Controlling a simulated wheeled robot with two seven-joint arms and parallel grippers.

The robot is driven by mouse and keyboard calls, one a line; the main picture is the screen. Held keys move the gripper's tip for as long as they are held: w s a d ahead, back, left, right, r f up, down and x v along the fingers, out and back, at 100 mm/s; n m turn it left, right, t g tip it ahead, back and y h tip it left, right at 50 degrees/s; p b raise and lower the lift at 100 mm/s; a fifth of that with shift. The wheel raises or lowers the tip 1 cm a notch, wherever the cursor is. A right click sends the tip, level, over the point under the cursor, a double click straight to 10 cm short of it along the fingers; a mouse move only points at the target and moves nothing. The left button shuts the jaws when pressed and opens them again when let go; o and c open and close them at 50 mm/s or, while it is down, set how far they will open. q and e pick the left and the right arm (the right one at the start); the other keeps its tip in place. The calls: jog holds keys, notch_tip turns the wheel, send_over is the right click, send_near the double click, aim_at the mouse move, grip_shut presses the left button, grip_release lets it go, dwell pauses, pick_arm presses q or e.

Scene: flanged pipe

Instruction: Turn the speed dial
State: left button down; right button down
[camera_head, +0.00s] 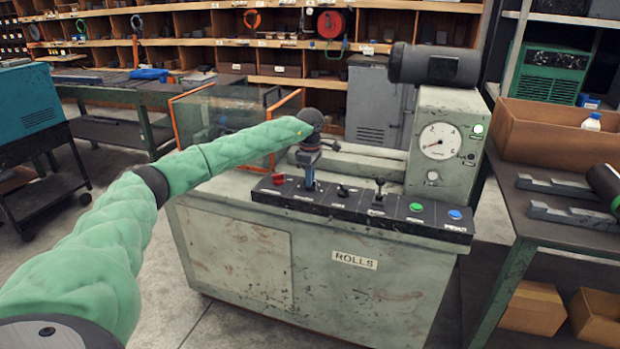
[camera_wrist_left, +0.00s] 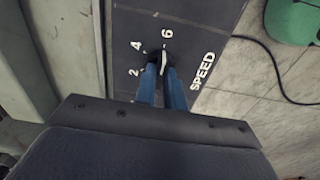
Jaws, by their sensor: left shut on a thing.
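The speed dial (camera_wrist_left: 155,57) is a small black knob with a pale pointer on the dark panel. It sits beside the numbers 2, 4 and 6 and the word SPEED. The pointer seems to aim toward 6, but the fingers partly cover the knob. My left gripper (camera_wrist_left: 163,72) is shut on the dial, its blue fingers on either side of it. In the head view my left gripper (camera_head: 309,184) reaches down to the panel's left part and hides the dial. My right gripper is not in view.
A round white gauge (camera_head: 440,141) stands above. A workbench (camera_head: 545,222) is close on the right.

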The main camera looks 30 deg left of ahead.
pick_arm(q)
jog(key=c, duration=1.5)
grip_release()
